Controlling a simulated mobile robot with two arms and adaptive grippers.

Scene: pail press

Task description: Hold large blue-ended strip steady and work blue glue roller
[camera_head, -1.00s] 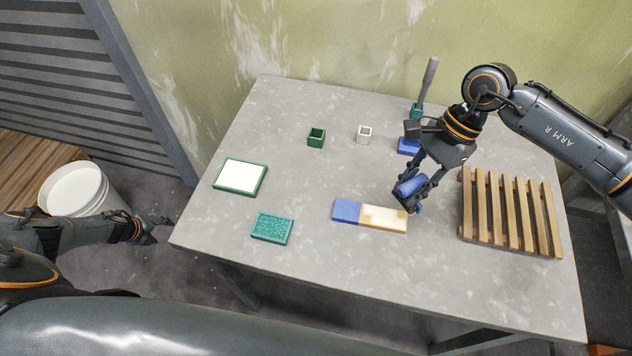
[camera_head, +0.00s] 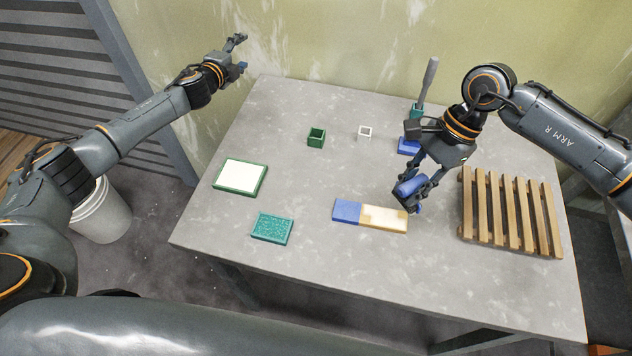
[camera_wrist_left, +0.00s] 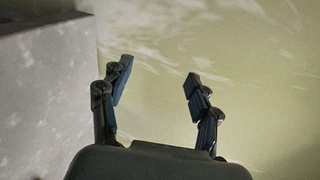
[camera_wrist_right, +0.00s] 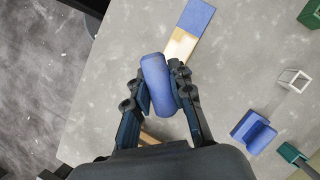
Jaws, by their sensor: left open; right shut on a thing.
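The large strip (camera_head: 384,218) lies flat on the table, with a blue end (camera_head: 346,211) at its left and a cream and tan part at its right. My right gripper (camera_head: 410,193) is shut on the blue glue roller (camera_head: 408,186), by the strip's right end. The right wrist view shows the roller (camera_wrist_right: 158,84) between the fingers, with the strip (camera_wrist_right: 181,46) just beyond it. Whether the roller touches the strip, I cannot tell. My left gripper (camera_head: 239,54) is open and empty, up by the wall, away from the strip; its spread fingers show in the left wrist view (camera_wrist_left: 155,85).
A slatted wooden rack (camera_head: 510,213) stands right of the strip. A teal pad (camera_head: 272,228) and a green-framed white tray (camera_head: 239,177) lie to the left. A green cup (camera_head: 316,137), a white square ring (camera_head: 365,132) and a blue holder (camera_head: 408,147) stand behind. A white pail (camera_head: 103,213) is on the floor.

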